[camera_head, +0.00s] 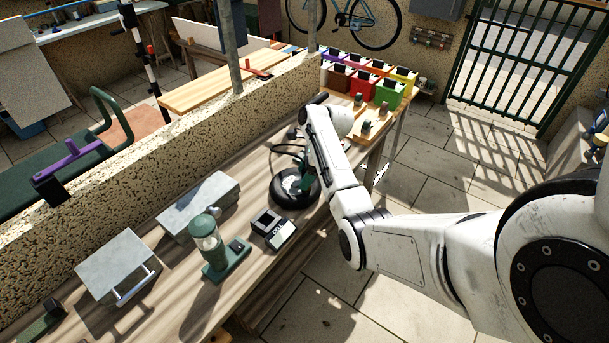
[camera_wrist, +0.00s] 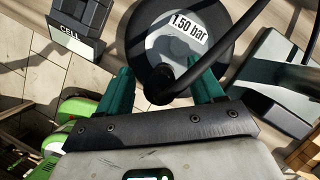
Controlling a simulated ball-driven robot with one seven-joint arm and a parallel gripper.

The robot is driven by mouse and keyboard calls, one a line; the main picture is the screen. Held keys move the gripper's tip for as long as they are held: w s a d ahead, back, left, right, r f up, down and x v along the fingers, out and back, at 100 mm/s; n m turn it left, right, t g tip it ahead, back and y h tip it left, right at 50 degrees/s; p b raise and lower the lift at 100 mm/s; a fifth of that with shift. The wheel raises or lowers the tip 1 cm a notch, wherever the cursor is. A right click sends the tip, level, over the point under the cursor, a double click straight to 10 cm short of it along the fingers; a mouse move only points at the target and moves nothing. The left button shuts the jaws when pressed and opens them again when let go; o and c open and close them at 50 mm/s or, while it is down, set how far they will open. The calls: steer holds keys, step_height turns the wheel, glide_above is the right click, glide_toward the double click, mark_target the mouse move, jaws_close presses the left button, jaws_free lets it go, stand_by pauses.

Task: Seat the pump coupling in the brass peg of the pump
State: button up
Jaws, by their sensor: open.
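A round black unit (camera_head: 288,199) stands on the wooden workbench (camera_head: 182,287), partly hidden behind my arm. In the wrist view its grey face (camera_wrist: 162,48) reads "1.50 bar". A black hose (camera_wrist: 222,42) crosses this face and ends in a rounded dark piece (camera_wrist: 160,87), which may be the pump coupling. My gripper (camera_wrist: 164,88) is open, with green fingers on either side of that end in the picture. Whether they touch it cannot be told. The gripper also shows at the black unit in the head view (camera_head: 305,182). No brass peg can be made out.
A black-and-white CELL holder (camera_head: 272,229) stands close by. A green lantern-like device (camera_head: 209,240) and two grey boxes (camera_head: 117,263) (camera_head: 199,207) stand farther left. A rough stone wall (camera_head: 160,157) runs behind the bench. Coloured bins (camera_head: 388,94) are at the far end.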

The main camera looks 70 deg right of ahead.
steer(key=v, duration=1)
steer(key=shift+b, duration=0.4)
steer(key=a+f+n+g, duration=0.1)
steer(key=a+f+n, duration=0.35)
steer(key=a, duration=0.25)
steer(key=s+a+f+n+b, duration=0.1)
steer(key=a+f+n, duration=0.35)
steer(key=a, duration=0.25)
steer(key=a+f+n+g, duration=0.1)
steer(key=a+f+n, duration=0.2)
steer(key=a+n, duration=0.35)
steer(key=s+a+f+n+g+h+b, duration=0.1)
steer(key=s+a+n+h, duration=0.1)
steer(key=s+a+n, duration=1.1)
steer(key=a+n, duration=0.2)
steer(key=a, duration=0.1)
steer(key=shift+a+f, duration=0.25)
steer(key=shift+f, duration=0.1)
